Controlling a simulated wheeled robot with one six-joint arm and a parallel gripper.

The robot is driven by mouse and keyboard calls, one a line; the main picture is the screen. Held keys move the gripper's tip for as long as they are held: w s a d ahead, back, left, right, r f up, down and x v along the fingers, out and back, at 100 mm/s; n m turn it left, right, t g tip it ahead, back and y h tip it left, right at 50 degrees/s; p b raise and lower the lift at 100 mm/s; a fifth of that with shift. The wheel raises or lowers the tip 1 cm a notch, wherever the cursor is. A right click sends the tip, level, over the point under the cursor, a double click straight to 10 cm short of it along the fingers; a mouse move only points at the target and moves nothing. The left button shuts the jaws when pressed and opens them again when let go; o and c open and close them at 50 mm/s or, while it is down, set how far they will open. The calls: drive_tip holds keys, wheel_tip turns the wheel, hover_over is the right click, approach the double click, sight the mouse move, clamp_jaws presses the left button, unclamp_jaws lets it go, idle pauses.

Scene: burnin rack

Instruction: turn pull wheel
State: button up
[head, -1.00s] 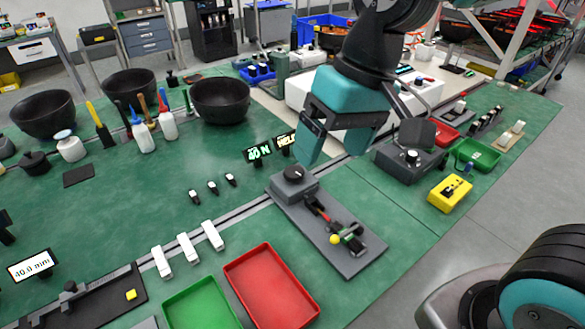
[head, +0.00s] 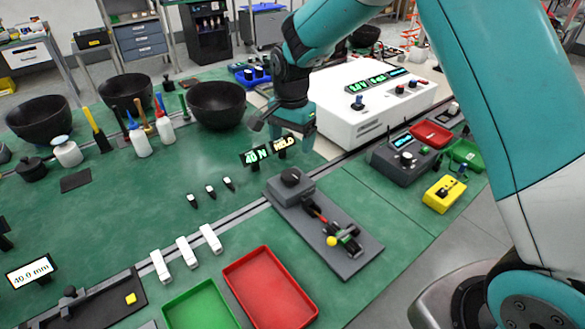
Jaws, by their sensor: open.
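The pull wheel appears to be the round black knob (head: 291,177) on top of a grey block at the far end of a flat grey test rig (head: 345,262). My gripper (head: 284,128) is open and empty, pointing down just behind the wheel in the picture and apart from it. Two small displays stand behind the wheel, one reading 40 N (head: 255,156) and one that seems to read HELD (head: 284,143). The rig also carries a red rod, a yellow ball (head: 331,241) and a small clamped part (head: 345,236). My gripper's fingertips are small and partly hidden near the displays.
A white instrument box (head: 350,110) stands right of my gripper. A black bowl (head: 217,103) and bottles stand to the left. A grey device (head: 405,158) and a yellow box (head: 444,193) lie right. Red (head: 265,290) and green trays are in front.

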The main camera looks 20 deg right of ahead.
sight(292, 172)
wheel_tip(292, 172, down, 10)
drive_tip(key=shift+f+p, duration=0.1)
drive_tip(key=shift+p, duration=0.55)
drive_tip(key=shift+c, duration=0.2)
drive_tip(key=c, duration=0.9)
